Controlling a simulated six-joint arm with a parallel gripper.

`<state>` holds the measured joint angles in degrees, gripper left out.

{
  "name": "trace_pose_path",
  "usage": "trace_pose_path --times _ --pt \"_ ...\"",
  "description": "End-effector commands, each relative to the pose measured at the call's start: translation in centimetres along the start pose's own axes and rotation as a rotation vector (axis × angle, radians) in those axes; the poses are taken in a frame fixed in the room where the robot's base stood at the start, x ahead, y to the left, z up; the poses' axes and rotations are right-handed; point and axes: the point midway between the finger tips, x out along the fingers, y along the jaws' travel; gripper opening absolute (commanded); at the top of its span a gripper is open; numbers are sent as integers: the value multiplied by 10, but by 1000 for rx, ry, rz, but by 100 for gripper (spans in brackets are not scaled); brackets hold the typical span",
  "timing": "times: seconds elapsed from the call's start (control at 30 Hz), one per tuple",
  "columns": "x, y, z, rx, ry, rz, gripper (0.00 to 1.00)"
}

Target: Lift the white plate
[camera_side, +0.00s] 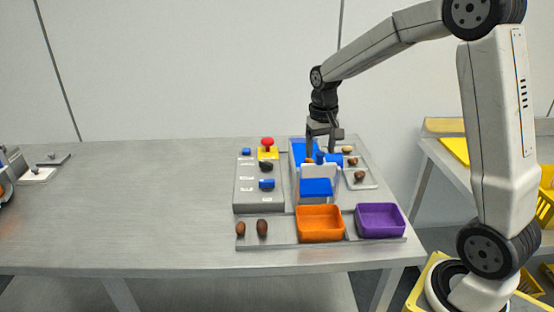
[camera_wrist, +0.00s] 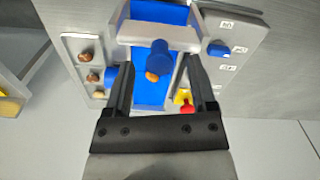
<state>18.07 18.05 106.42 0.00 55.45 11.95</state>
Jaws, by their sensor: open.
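A white plate (camera_side: 306,171) stands upright across a blue-floored chute (camera_side: 303,150), with a dark blue knob (camera_side: 320,157) on its top. In the wrist view the plate (camera_wrist: 130,32) spans the blue channel (camera_wrist: 150,95), and its knob (camera_wrist: 159,56) points towards the camera. My gripper (camera_side: 320,147) is above the chute, pointing down close to the knob. In the wrist view my open gripper (camera_wrist: 161,75) has one finger on each side of the channel, with the knob between them in the picture. Whether the fingers touch anything is unclear.
A brown date (camera_wrist: 152,76) shows beside the knob. A pale tray (camera_side: 370,183) with several dates is right of the chute. A grey panel (camera_side: 245,195) with blue knobs and a red button (camera_side: 267,142) is left. Orange (camera_side: 320,234) and purple (camera_side: 381,232) bins stand in front.

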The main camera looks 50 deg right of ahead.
Motion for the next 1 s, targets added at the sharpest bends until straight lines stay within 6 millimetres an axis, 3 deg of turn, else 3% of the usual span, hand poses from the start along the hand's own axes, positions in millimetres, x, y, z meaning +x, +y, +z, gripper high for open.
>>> trace_pose_path --times 0.3,0.5,1.0 --pt "-42 0 0 0 4 -1 72" --pt "-60 0 0 0 3 -1 72" --pt "-62 -1 1 -4 2 0 72"
